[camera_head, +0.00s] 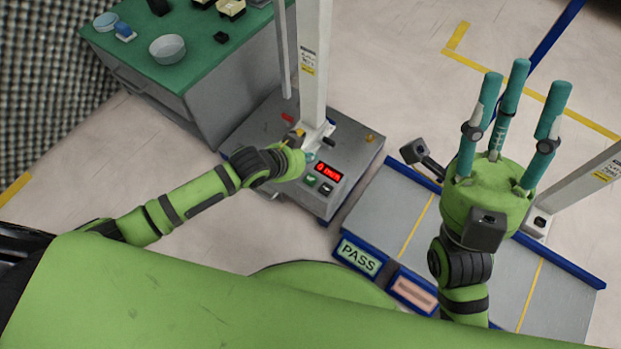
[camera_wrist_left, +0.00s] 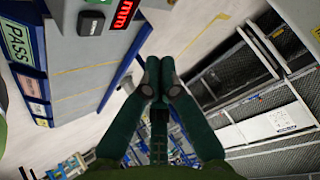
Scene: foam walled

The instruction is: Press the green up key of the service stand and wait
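The service stand (camera_head: 345,150) is a grey box with a white column, a red display (camera_head: 328,172) that seems to read 0 mm, a green key (camera_head: 310,181) and a dark key (camera_head: 326,188) beside it. My left gripper (camera_head: 309,157) is over the panel, just above the green key in the picture; I cannot tell its height or any contact. In the left wrist view its fingers (camera_wrist_left: 159,66) are together with nothing between them. The dark key also shows there (camera_wrist_left: 91,23). My right gripper (camera_head: 518,80) is open and empty, fingers up.
A green-topped cabinet (camera_head: 190,75) with a bowl (camera_head: 167,49) stands behind left. A grey platform with blue edges (camera_head: 400,215) lies right of the stand, with a PASS sign (camera_head: 357,257) and a reddish sign (camera_head: 413,291). Mesh panels (camera_wrist_left: 265,75) show in the left wrist view.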

